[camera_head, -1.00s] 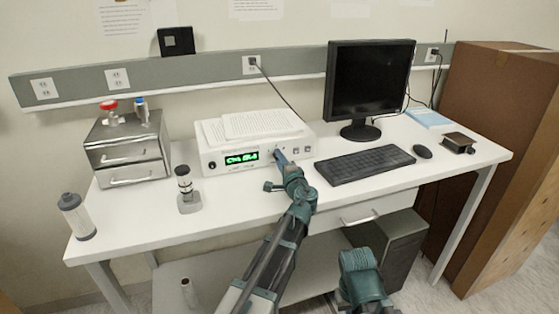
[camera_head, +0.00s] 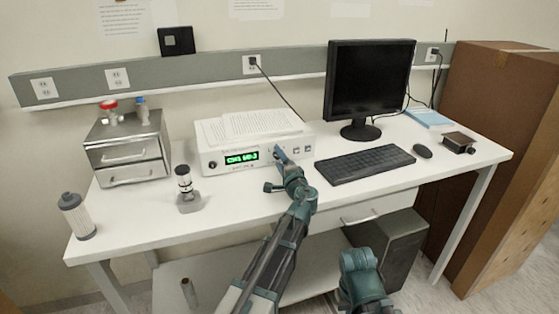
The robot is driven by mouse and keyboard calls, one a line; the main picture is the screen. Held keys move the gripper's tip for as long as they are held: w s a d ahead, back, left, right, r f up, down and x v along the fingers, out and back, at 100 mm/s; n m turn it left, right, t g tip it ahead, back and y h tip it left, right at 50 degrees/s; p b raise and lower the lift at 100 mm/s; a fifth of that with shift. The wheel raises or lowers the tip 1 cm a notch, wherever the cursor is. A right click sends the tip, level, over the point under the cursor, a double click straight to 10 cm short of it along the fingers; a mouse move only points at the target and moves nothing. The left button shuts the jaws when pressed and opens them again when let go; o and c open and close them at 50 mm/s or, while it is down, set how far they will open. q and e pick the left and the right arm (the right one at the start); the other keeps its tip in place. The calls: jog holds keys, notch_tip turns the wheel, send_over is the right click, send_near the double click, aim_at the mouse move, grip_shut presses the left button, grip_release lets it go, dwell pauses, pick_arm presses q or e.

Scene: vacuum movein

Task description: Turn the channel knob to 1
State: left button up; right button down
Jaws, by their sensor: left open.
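The white controller box (camera_head: 225,172) stands on the desk with its front panel facing me. Its green display (camera_head: 241,158) shows text that seems to start with "CH"; the digits are too small to read surely. My left gripper (camera_head: 278,153) is open at the right half of the front panel, its tips close to or touching it. The channel knob is not clearly visible; the gripper seems to cover it. A dark round knob (camera_head: 212,165) shows at the panel's left end. My right arm shows at the bottom, but its gripper is not in view.
Papers (camera_head: 250,126) lie on the box. A monitor (camera_head: 368,85), keyboard (camera_head: 364,163) and mouse (camera_head: 423,151) are to the right. A metal drawer unit (camera_head: 128,150), a small device (camera_head: 187,190) and a grey cylinder (camera_head: 77,215) are to the left. The desk's front middle is clear.

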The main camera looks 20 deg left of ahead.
pick_arm(q)
jog(key=v, duration=1.3)
jog(key=shift+s+d, duration=0.25)
jog(key=shift+s, duration=0.1)
